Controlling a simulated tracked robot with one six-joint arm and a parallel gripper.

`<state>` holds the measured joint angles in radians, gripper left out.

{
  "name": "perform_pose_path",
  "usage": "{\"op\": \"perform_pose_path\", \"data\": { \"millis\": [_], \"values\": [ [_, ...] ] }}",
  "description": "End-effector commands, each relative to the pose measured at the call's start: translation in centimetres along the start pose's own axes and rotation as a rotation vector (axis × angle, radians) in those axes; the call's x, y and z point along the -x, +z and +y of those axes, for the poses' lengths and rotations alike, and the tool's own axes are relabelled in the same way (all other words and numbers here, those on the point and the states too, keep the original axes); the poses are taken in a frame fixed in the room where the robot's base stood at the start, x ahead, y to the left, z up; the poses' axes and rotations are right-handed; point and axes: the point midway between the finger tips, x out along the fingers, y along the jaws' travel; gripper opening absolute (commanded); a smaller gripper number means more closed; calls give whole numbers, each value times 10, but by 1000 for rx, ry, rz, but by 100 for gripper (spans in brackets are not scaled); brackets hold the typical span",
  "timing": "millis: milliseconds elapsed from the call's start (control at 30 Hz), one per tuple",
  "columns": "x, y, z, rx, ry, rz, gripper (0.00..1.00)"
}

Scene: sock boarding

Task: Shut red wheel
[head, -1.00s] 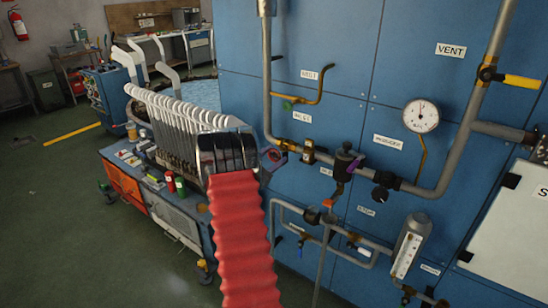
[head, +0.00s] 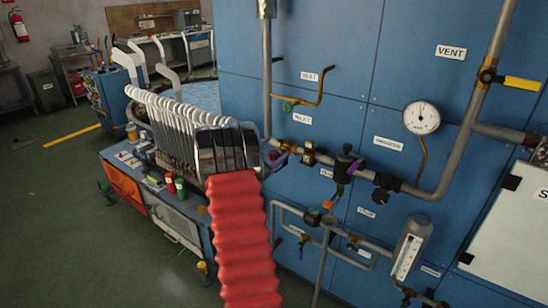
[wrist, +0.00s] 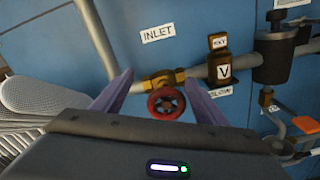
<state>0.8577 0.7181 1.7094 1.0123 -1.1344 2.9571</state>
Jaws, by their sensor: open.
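The red wheel (wrist: 166,102) is a small round handwheel on a brass valve in the pipe under the INLET label (wrist: 158,33). In the wrist view it lies between the two purple fingers of my gripper (wrist: 159,80), which are spread apart on either side of it. Whether a finger touches the wheel, I cannot tell. In the head view my gripper (head: 274,152) is at the pipe bend, beside the brass valve (head: 289,147). There the fingers and wrist mostly hide the wheel.
A block marked V (wrist: 223,70) and a dark cylindrical fitting (head: 347,163) sit on the pipe to the right. A row of white forms (head: 175,110) stands left of my arm. Floor at left is open.

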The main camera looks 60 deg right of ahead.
Motion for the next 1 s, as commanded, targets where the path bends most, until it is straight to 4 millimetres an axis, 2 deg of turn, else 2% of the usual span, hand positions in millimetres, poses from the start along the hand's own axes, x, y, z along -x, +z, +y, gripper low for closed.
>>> {"op": "perform_pose_path", "data": {
  "millis": [33, 200, 400, 833, 933, 1000],
  "values": [
    [0, 10, 4, -3, 0, -2, 66],
    [0, 36, 16, -2, 0, -1, 66],
    [0, 55, 24, 0, -1, 1, 66],
    [1, 58, 26, 5, 3, 3, 66],
    [7, 59, 36, 30, 26, 19, 66],
    [17, 60, 49, 73, 64, 40, 66]
  ]
}}
